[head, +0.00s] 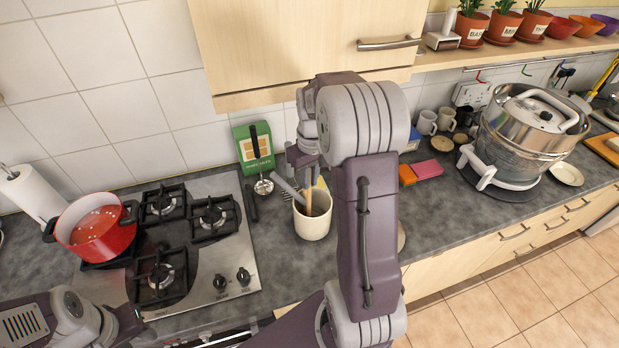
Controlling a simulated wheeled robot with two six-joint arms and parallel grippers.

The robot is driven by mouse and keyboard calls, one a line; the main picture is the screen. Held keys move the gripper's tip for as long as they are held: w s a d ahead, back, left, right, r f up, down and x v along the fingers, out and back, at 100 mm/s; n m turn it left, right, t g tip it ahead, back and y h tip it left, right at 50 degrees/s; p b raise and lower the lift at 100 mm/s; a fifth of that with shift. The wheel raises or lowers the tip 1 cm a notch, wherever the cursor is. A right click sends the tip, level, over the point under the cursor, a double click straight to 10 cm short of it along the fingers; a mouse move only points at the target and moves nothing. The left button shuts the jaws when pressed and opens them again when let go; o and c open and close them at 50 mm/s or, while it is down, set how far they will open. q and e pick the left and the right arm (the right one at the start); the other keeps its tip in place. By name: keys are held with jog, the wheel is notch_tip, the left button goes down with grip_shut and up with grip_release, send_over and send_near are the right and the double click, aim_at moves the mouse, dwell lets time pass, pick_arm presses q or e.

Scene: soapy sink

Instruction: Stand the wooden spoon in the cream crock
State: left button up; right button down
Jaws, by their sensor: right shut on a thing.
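The cream crock (313,226) stands upright on the dark counter, right of the hob. My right gripper (304,167) is just above the crock's mouth, partly hidden by my own arm. It is shut on the wooden spoon (308,203), whose tan shaft shows below the fingers and reaches down inside the crock's rim. The spoon's lower end is hidden by the crock wall. A grey-handled utensil (288,190) leans out of the crock to the left. My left gripper (130,322) is low at the left near the counter's front; its fingers are not clear.
A red pot (95,231) sits on the hob (220,275). Orange and pink sponges (426,169), mugs (427,122) and a large steel-and-glass appliance (530,130) stand to the right.

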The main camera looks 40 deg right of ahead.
jog(key=c, duration=1.4)
grip_release()
jog(key=o, duration=1.2)
jog(key=shift+s+r+p, duration=0.15)
jog(key=shift+r+p, duration=0.3)
jog(key=shift+r, duration=0.05)
jog(key=shift+s+r+p, duration=0.15)
jog(key=shift+r+p, duration=0.3)
jog(key=shift+r, duration=0.05)
